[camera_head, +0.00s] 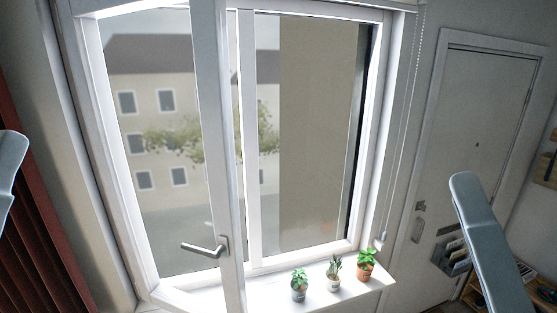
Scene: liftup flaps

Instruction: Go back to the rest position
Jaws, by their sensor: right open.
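The window has a white frame (385,120) and a white sash (212,130) on the left. The sash stands at an angle in front of the frame, so it looks ajar. Its grey lever handle (207,249) points left, roughly level. My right gripper (476,205) shows as a grey part at the lower right, in front of the door and apart from the window; it is open and holds nothing that I can see. Only a grey edge of my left gripper (10,165) shows at the left border; its jaws are cut off.
Three small potted plants stand on the white sill (265,293): a left one (299,286), a middle one (334,274) and a right one (366,265). A bead cord (403,120) hangs beside the window. A grey door (470,120) is at right, a dark red curtain (35,220) at left.

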